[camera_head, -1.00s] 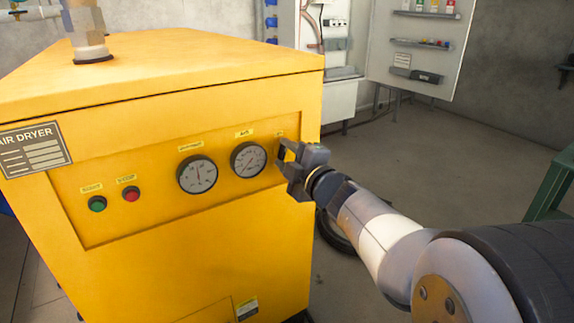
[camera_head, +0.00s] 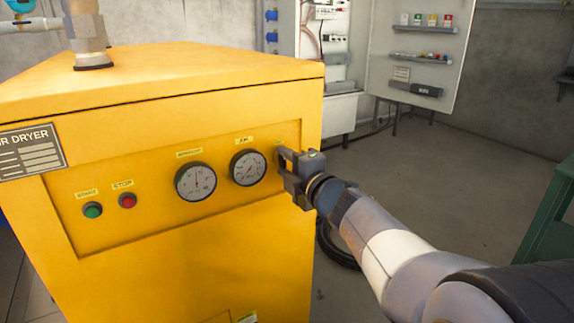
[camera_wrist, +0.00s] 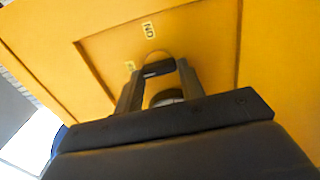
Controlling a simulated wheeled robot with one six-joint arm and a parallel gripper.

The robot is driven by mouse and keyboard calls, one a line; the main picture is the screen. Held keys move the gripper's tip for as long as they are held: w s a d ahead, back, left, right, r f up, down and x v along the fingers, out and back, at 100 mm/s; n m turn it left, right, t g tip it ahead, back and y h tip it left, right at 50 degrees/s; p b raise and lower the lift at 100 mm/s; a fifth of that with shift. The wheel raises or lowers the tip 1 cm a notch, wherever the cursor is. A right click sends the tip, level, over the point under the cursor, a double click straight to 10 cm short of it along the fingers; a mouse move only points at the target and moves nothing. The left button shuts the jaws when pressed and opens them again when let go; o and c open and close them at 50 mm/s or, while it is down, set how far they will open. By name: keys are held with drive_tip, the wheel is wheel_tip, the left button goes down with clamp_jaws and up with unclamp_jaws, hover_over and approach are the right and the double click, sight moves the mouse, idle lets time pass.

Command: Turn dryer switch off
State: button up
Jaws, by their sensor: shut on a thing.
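The yellow air dryer (camera_head: 190,255) fills the left and middle of the head view. The dryer switch (camera_wrist: 158,68) is a dark knob on its recessed front panel, under a small "ON" label (camera_wrist: 149,30) in the wrist view. My gripper (camera_head: 286,160) is at the right end of that panel, its jaws shut on the switch. In the wrist view my fingers (camera_wrist: 155,85) stand on both sides of the dark knob. In the head view my gripper hides the switch.
Left of the gripper on the panel are two round gauges (camera_head: 195,181), a green button (camera_head: 93,210) and a red button (camera_head: 127,201). An open electrical cabinet (camera_head: 325,60) stands behind. A green frame (camera_head: 548,215) is at the right.

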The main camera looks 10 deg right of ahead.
drive_tip(key=o, duration=0.7)
drive_tip(key=p+v, duration=0.3)
drive_tip(key=v, duration=0.8)
drive_tip(key=shift+w+a, duration=0.1)
drive_tip(key=shift+w, duration=0.1)
